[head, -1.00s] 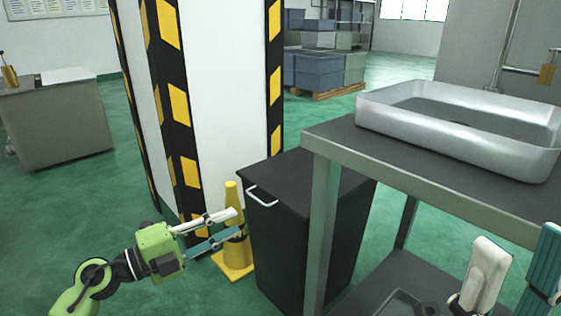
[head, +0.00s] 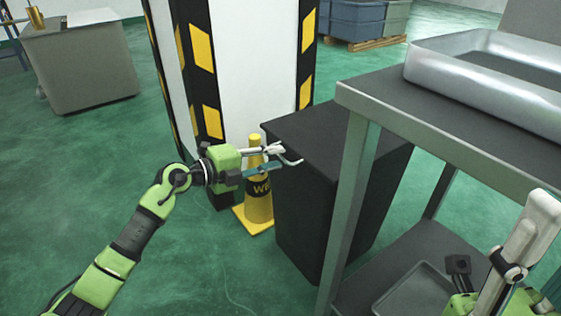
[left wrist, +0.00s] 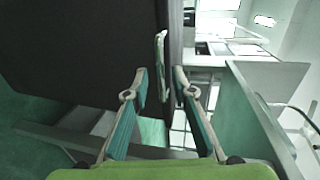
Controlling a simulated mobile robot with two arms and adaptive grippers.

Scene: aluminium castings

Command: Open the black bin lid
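The black bin (head: 310,205) stands on the floor beside the metal table, with its flat lid (head: 335,130) closed. A pale bar handle (head: 291,161) sticks out at the lid's front left edge. My left gripper (head: 279,158) is at the handle, its fingers parted. In the left wrist view the handle (left wrist: 161,62) lies just beyond and between the open fingertips (left wrist: 161,77), and the dark bin (left wrist: 75,45) fills the upper left. Contact with the handle cannot be made out. My right gripper (head: 515,250) shows only partly at the lower right, over the table's lower shelf.
A yellow cone (head: 258,205) stands close behind my left gripper, by the striped pillar (head: 250,65). The metal table (head: 450,130) with a silver casting (head: 480,85) stands right of the bin. A tray (head: 420,292) lies on its lower shelf. Open floor lies left.

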